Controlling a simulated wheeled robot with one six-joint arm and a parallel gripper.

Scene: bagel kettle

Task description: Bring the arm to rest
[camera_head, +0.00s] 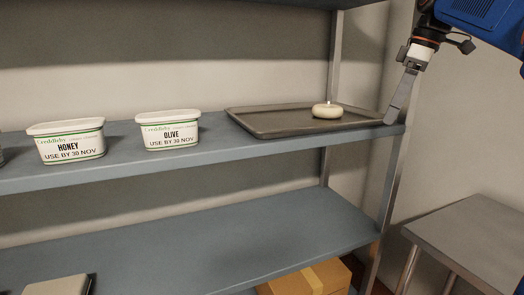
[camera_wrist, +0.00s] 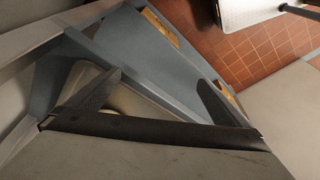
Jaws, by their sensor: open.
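My arm comes in from the upper right of the head view. My gripper (camera_head: 393,112) points down, its fingers at the right end of a dark baking tray (camera_head: 262,124) on the upper shelf. Whether the fingers touch the tray rim is not clear. In the wrist view my gripper (camera_wrist: 159,78) shows two dark fingers spread apart, with nothing held between them. A pale, round bagel (camera_head: 327,111) lies on the tray's right part, to the left of my gripper and apart from it.
White tubs labelled honey (camera_head: 70,143) and olive (camera_head: 168,131) stand left of the tray. A shelf post (camera_head: 396,165) rises close to my gripper. A cardboard box (camera_head: 308,279) sits below the lower shelf (camera_head: 200,245). A metal table (camera_head: 475,240) stands at the right.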

